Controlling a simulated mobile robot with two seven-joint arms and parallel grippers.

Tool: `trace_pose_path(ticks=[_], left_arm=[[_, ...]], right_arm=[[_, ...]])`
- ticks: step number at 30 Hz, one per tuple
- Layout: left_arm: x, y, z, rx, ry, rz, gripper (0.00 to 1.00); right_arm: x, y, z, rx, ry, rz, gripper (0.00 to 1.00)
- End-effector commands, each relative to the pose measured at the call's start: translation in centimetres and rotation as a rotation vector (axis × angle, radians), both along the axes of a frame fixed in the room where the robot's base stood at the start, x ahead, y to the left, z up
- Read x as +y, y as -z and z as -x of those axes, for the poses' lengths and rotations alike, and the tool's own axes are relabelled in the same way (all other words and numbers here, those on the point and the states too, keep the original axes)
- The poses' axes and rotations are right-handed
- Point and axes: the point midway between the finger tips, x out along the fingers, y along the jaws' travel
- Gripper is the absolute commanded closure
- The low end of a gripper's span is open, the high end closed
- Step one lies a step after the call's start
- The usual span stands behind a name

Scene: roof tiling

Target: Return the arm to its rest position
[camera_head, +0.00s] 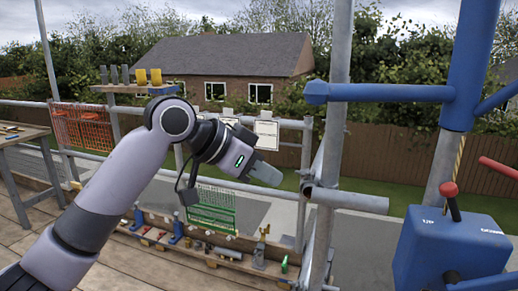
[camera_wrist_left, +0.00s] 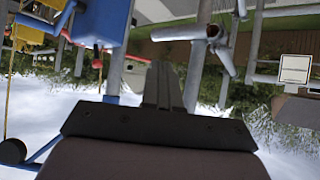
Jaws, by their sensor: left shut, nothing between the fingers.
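My left arm comes in from the lower left in the head view and bends at the elbow near the middle. My left gripper (camera_head: 266,173) points right and slightly down, in the air in front of the scaffold rail. Its fingers are together with nothing between them. The gripper touches nothing that I can see. My right gripper is in neither view.
A scaffold pole (camera_head: 337,100) with a clamp stands right of my gripper. A blue control box (camera_head: 450,250) with a red-knobbed lever is at the lower right. A low shelf (camera_head: 200,254) with bottles and tools runs below the arm. A workbench (camera_head: 22,135) is at the left.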

Motion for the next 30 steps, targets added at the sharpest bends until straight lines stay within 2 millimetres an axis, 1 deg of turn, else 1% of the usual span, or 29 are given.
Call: trace_pose_path(ticks=[1, 7, 9, 11, 12, 14, 15, 17, 18, 20, 21, 23, 24, 26, 27, 29, 30], left_arm=[[0.1, 2.3, -0.4, 0.020, -0.026, 0.030, 1.00], [1.1, 9.7, -1.5, 0.054, -0.148, 0.134, 1.00], [1.7, 12.4, -1.5, 0.063, -0.196, 0.162, 1.00], [2.3, 14.6, -1.4, 0.070, -0.238, 0.185, 1.00], [2.7, 16.2, -1.3, 0.075, -0.265, 0.197, 1.00], [3.4, 18.4, -1.0, 0.078, -0.308, 0.215, 1.00], [3.9, 19.9, -0.7, 0.081, -0.337, 0.224, 1.00], [4.7, 22.0, -0.2, 0.084, -0.382, 0.235, 1.00], [5.3, 23.5, 0.3, 0.086, -0.410, 0.241, 1.00], [6.2, 25.6, 1.1, 0.088, -0.455, 0.248, 1.00], [6.8, 27.0, 1.7, 0.088, -0.484, 0.249, 1.00], [7.8, 29.1, 2.7, 0.087, -0.527, 0.249, 1.00], [8.5, 30.4, 3.5, 0.086, -0.556, 0.247, 1.00], [9.6, 32.3, 4.8, 0.083, -0.596, 0.241, 1.00], [10.3, 33.5, 5.7, 0.080, -0.623, 0.235, 1.00], [11.5, 35.3, 7.2, 0.074, -0.662, 0.223, 1.00], [12.2, 36.4, 8.3, 0.070, -0.686, 0.214, 1.00]], right_arm=[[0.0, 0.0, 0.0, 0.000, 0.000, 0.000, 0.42], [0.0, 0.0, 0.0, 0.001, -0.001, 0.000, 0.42], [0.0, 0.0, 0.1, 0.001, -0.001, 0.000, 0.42], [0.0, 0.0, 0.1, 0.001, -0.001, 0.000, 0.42], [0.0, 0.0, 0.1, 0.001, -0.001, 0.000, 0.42], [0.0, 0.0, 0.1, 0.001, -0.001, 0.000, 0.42], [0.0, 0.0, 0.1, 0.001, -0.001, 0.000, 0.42], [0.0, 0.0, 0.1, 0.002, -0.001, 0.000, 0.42], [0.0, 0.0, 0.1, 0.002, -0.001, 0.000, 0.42], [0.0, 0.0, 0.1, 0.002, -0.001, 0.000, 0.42], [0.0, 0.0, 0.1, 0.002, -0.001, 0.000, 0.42], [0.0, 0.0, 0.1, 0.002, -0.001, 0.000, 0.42], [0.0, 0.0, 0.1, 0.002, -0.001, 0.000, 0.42], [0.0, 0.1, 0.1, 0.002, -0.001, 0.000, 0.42], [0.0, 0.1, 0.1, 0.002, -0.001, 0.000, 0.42], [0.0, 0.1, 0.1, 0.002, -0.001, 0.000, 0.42], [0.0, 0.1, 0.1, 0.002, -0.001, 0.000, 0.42]])
